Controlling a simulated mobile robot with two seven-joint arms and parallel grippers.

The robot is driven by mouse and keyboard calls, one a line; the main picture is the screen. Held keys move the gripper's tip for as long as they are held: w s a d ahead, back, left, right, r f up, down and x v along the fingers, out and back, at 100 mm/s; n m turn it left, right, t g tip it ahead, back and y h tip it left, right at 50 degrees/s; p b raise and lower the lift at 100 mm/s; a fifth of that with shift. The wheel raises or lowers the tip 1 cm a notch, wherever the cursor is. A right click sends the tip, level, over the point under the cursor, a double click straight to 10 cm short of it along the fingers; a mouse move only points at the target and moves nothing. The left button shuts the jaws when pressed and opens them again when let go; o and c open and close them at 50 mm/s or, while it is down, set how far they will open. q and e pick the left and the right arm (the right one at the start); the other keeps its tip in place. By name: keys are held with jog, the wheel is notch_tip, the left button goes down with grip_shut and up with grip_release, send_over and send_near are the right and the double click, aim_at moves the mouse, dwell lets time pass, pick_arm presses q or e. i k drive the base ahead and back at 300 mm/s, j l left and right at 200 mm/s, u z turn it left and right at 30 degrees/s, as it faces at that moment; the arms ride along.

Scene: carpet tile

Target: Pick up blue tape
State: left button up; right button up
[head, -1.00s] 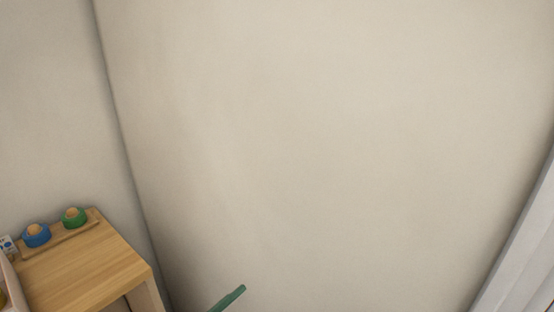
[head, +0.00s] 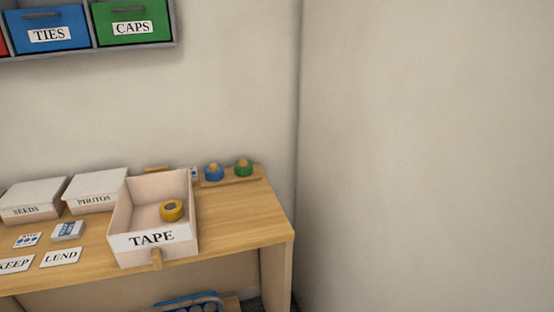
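A blue tape roll (head: 213,172) sits on a small wooden strip (head: 232,181) at the back right of the wooden table (head: 240,213). A wooden peg or core shows in its middle. A green roll (head: 243,167) stands just right of it on the same strip. A yellow tape roll (head: 172,210) lies inside an open pale box labelled TAPE (head: 122,218), in front and to the left of the blue roll. Neither of my grippers is in view.
White lidded boxes labelled SEEDS (head: 33,193) and PHOTOS (head: 95,180) stand to the left. Cards, including LEND (head: 61,257), lie in front. Wall bins TIES (head: 46,22) and CAPS (head: 131,13) hang above. The table's right end is clear, beside a bare wall (head: 430,150).

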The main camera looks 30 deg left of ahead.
aim_at(216, 175)
jog(key=u, duration=1.55)
